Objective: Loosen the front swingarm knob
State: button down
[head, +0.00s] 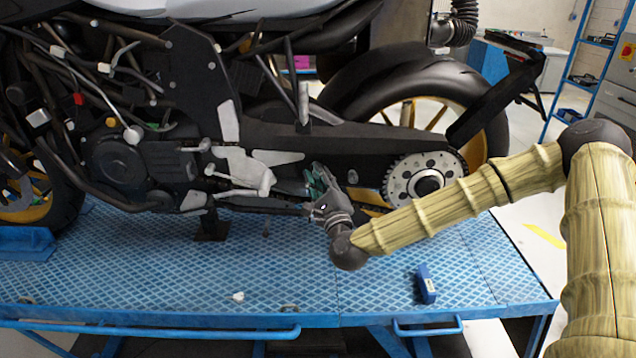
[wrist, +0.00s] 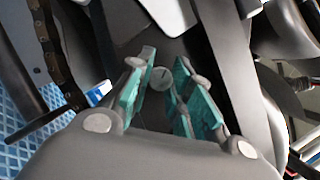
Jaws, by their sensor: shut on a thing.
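The motorcycle's dark swingarm (head: 345,143) runs back toward the rear sprocket (head: 398,186). My gripper (head: 314,182) is at the front, lower part of the swingarm. In the wrist view, my gripper (wrist: 163,76) has its teal-padded fingers on both sides of a small round grey knob (wrist: 160,79), the front swingarm knob. The fingers are shut on it, with the knob's round end showing between the fingertips. In the head view the fingers and hand hide the knob. I cannot tell from these frames how far it is turned.
The motorcycle stands on a blue lift table (head: 130,270) with a patterned top. A small blue block (head: 426,284) and a small white piece (head: 238,297) lie near its front edge. The chain (wrist: 55,50) runs close by on the left in the wrist view.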

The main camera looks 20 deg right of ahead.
jog(key=shift+r+n+g+y+p, duration=0.15)
jog(key=shift+n+g+p, duration=0.45)
jog(key=shift+n, duration=1.55)
jog(key=shift+n+g+y+p, duration=0.25)
jog(key=shift+n+g, duration=0.7)
jog(key=shift+n, duration=1.15)
jog(key=shift+r+n+g+y+p, duration=0.1)
jog(key=shift+n+g+p, duration=0.5)
jog(key=shift+n, duration=1.55)
jog(key=shift+f, duration=0.1)
jog(key=c, duration=1.3)
grip_release()
jog(key=s, duration=0.4)
jog(key=s+r, duration=0.1)
jog(key=s, duration=0.3)
jog(key=s+d, duration=0.1)
jog(key=s, duration=0.3)
jog(key=shift+r, duration=0.35)
jog(key=shift+d, duration=0.1)
